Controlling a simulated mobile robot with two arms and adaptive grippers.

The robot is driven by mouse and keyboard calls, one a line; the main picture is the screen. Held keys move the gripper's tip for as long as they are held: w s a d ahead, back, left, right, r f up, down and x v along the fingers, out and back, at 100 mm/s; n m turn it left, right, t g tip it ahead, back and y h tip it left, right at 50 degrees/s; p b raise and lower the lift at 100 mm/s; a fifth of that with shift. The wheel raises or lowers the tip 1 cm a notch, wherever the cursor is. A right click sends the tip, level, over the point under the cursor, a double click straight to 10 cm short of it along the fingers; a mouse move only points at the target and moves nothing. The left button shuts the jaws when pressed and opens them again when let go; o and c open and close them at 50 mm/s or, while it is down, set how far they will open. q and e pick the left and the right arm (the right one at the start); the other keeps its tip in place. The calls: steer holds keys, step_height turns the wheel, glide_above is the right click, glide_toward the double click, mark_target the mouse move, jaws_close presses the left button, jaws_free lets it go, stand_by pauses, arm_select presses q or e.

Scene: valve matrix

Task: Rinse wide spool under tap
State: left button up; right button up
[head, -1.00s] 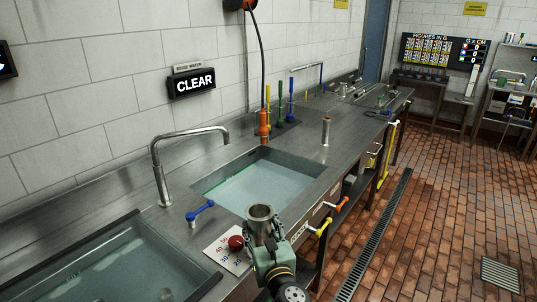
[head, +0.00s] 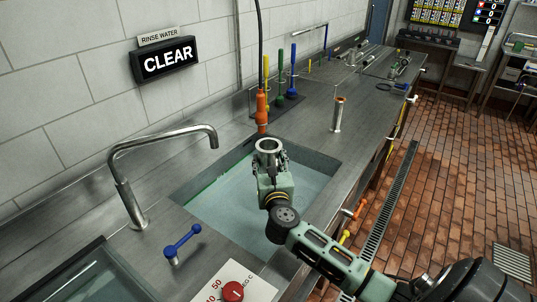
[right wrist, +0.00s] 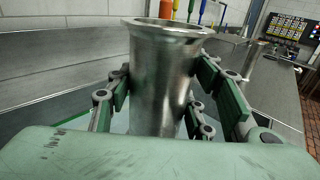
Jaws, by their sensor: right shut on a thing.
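A metal spool (head: 268,147) with a flared open top is held upright in my right gripper (head: 271,165), over the far part of the water-filled sink (head: 200,207). In the right wrist view the gripper fingers (right wrist: 160,95) close on both sides of the spool (right wrist: 160,75); its lower end is hidden by the gripper body. The curved tap (head: 165,140) stands at the sink's left side, its spout apart from the spool and to its left. No water stream shows from the spout. A blue lever (head: 183,242) sits near the tap's base. My left gripper is not in view.
A lit sign (head: 165,60) reads "CLEAR" under "RINSE WATER". An orange hand sprayer (head: 261,112) stands behind the sink. A red knob (head: 232,291) is at the front. A short metal post (head: 337,115) stands on the counter to the right.

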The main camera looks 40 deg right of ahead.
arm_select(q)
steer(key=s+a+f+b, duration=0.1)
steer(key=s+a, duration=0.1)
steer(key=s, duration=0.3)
arm_select(e)
steer(key=shift+w+a, duration=0.25)
steer(key=shift+a, duration=0.8)
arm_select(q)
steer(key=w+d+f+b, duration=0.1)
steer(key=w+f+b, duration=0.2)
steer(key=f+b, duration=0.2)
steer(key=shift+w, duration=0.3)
arm_select(e)
steer(key=w+a+f, duration=0.2)
steer(key=w+a, duration=0.5)
steer(key=a, duration=0.2)
steer(key=shift+f, duration=0.2)
